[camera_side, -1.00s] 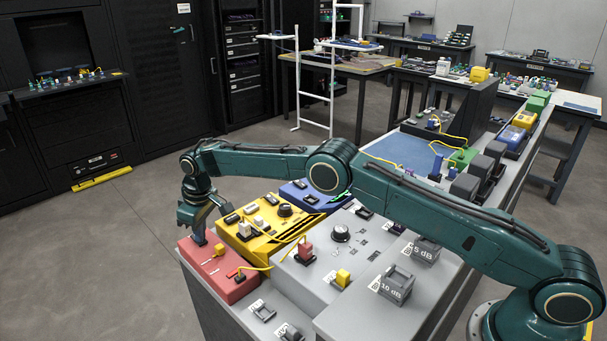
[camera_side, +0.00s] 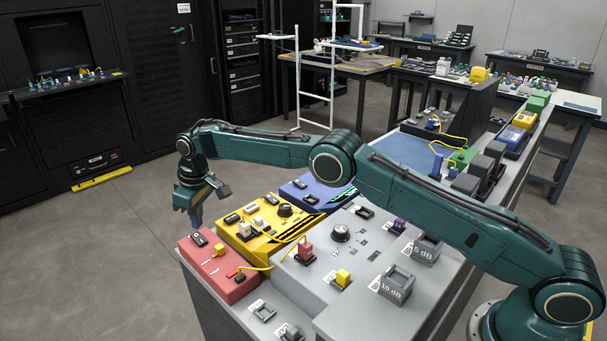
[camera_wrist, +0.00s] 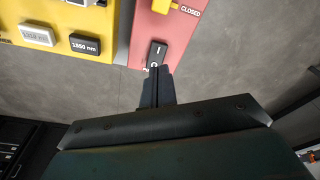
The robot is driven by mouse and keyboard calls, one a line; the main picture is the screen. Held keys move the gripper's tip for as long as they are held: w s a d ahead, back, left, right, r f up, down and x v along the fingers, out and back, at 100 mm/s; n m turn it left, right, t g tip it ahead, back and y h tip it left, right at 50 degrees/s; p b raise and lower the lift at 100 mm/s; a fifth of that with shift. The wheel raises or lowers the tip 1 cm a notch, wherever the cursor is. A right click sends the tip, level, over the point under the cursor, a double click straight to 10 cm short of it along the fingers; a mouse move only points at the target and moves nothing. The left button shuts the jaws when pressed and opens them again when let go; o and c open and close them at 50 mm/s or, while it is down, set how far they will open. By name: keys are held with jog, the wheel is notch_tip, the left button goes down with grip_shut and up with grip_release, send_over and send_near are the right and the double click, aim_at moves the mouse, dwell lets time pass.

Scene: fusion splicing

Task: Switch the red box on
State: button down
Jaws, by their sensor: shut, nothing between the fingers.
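The red box (camera_side: 226,282) sits at the front left corner of the bench, and part of it shows in the wrist view (camera_wrist: 178,32). A black rocker switch (camera_side: 199,239) is at its far left end. In the wrist view the switch (camera_wrist: 158,50) shows an I mark at its far end and an O mark near my fingers. I cannot tell which end is pressed in. My gripper (camera_side: 195,224) is shut and empty, pointing down just above the switch and seemingly apart from it. In the wrist view my fingertips (camera_wrist: 157,74) hide the label beside the switch.
A yellow lever (camera_wrist: 168,6) marked CLOSED is on the red box. The yellow box (camera_side: 262,240) with several buttons stands right beside it. Open floor lies left of the bench.

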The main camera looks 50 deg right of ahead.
jog(key=shift+r, duration=1.3)
jog(key=shift+r, duration=0.1)
notch_tip(320, 180, up, 14)
jog(key=m, duration=0.1)
send_over(203, 241)
jog(key=s+d, duration=0.5)
jog(key=d, duration=0.1)
jog(key=s+d+r+m+t, duration=0.2)
jog(key=s+d+r, duration=0.3)
jog(key=s+r, duration=0.5)
jog(key=s+d+r+m+t, duration=0.1)
jog(key=s+d, duration=0.2)
jog(key=s, duration=0.6)
jog(key=s+d+r, duration=0.1)
jog(key=s+d, duration=0.2)
jog(key=s, duration=0.5)
jog(key=s+d+f+m, duration=0.1)
jog(key=s+f, duration=0.2)
jog(key=s, duration=0.5)
jog(key=s+d+f+m+t, duration=0.1)
jog(key=s+f, duration=0.3)
jog(key=s, duration=0.4)
jog(key=shift+s+d+f+h, duration=0.2)
jog(key=shift+d+f+h, duration=0.05)
jog(key=shift+d+h, duration=0.15)
